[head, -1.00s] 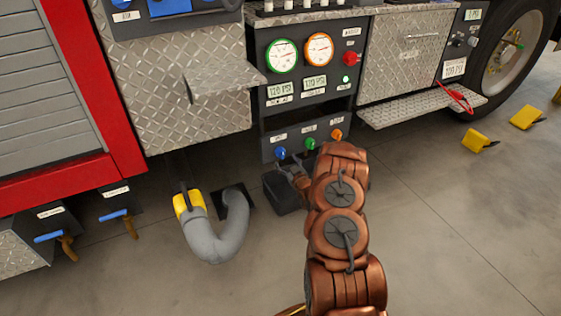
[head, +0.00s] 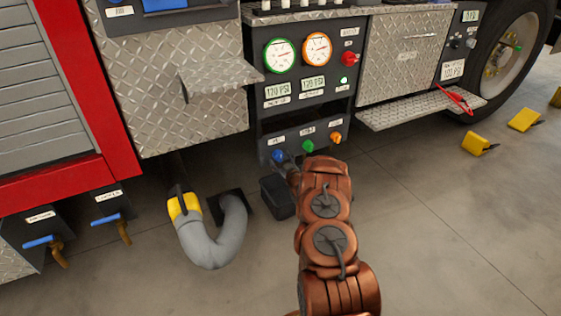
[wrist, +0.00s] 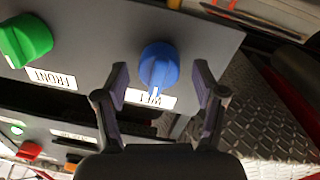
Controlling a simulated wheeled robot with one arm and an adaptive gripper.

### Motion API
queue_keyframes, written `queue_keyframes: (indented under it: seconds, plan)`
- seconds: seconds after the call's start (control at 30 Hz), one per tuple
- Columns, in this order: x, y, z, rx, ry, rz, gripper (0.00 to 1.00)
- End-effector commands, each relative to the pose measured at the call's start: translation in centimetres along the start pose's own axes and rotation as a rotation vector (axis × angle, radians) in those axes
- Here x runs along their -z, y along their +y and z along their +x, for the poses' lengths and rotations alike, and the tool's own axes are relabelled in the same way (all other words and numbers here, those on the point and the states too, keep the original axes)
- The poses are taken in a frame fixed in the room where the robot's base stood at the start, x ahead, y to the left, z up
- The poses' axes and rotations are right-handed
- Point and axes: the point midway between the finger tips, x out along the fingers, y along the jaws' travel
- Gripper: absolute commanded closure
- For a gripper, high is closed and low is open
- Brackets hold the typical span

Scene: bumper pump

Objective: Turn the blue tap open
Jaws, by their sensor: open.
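The blue tap (wrist: 158,64) is a round knob with a pale pointer on a grey panel, above a white label in the wrist view. In the head view the blue tap (head: 278,156) is the leftmost of three knobs low on the pump panel. My gripper (wrist: 161,78) is open, with one dark finger on each side of the blue tap and visible gaps to it. In the head view my gripper (head: 289,168) is at the lower right of the tap, partly hidden by my copper arm.
A green knob (head: 308,146) and an orange knob (head: 335,138) sit right of the blue one. A dark box (head: 277,197) is below the panel. A grey hose (head: 212,246) stands left. A diamond-plate step (head: 420,107) juts out at right.

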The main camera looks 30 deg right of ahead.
Motion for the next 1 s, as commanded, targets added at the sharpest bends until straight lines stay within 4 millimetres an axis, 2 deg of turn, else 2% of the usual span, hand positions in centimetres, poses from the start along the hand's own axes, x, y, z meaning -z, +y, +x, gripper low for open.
queue_keyframes:
  seconds: [0.33,0.9,1.0]
  plan:
    - [0.07,0.00,0.30,0.000,0.000,0.000,0.30]
    - [0.09,-0.01,0.30,0.000,0.001,-0.001,0.90]
    - [0.10,-0.02,0.30,0.000,0.001,0.001,0.91]
